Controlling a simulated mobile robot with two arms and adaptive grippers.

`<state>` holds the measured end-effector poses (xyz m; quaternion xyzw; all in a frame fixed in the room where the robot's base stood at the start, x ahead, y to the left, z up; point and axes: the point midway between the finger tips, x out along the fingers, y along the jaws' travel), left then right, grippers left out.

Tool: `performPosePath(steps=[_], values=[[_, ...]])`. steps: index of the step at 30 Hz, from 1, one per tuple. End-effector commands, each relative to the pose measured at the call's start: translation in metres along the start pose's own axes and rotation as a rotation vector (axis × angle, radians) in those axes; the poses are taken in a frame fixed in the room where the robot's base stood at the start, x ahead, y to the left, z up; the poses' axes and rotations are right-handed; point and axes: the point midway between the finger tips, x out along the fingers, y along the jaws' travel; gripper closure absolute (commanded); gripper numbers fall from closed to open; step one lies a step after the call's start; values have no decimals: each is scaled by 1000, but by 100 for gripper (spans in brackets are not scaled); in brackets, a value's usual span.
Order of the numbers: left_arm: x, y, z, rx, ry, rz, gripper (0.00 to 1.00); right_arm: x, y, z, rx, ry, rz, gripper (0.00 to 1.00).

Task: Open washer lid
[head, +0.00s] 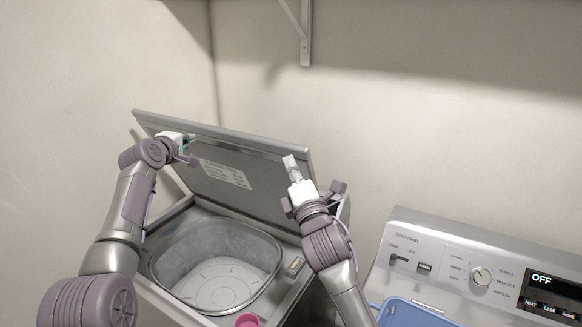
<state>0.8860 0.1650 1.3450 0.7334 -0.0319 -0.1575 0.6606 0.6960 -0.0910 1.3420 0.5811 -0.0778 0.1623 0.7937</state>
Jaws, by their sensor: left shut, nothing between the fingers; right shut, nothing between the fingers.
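The washer lid (240,172) is raised to a steep angle at the back of the top-load washer (294,283). Its inner face with a printed label is turned toward me, and the drum (226,284) below is uncovered. My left gripper (190,142) is shut and empty at the lid's upper left part; its fingertips are partly hidden, so I cannot tell if they touch the lid. My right gripper (290,162) is shut and empty in front of the lid's right end; contact there is also unclear.
A second machine with a control panel (465,272) stands at the right, its display reading OFF. A blue item (408,313) is in front of it. A pink round object (248,320) is at the washer's front rim. A wall bracket (305,35) hangs above.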

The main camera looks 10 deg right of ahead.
Motion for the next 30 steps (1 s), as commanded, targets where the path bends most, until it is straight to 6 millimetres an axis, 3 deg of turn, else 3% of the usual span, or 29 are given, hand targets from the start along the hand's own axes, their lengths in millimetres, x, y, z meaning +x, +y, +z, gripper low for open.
performPosePath(steps=[12, 19, 27, 30], values=[[0, 0, 0, 0, 0, 0, 100, 20, 2, 21, 39, -1, -41, 100], [0, 0, 0, 0, 0, 0, 100, 20, 1, 20, 42, 0, -42, 100], [0, 0, 0, 0, 0, 0, 57, 20, 1, 20, 42, 0, -42, 100], [0, 0, 0, 0, 0, 0, 53, 20, 1, 20, 42, 0, -42, 100]])
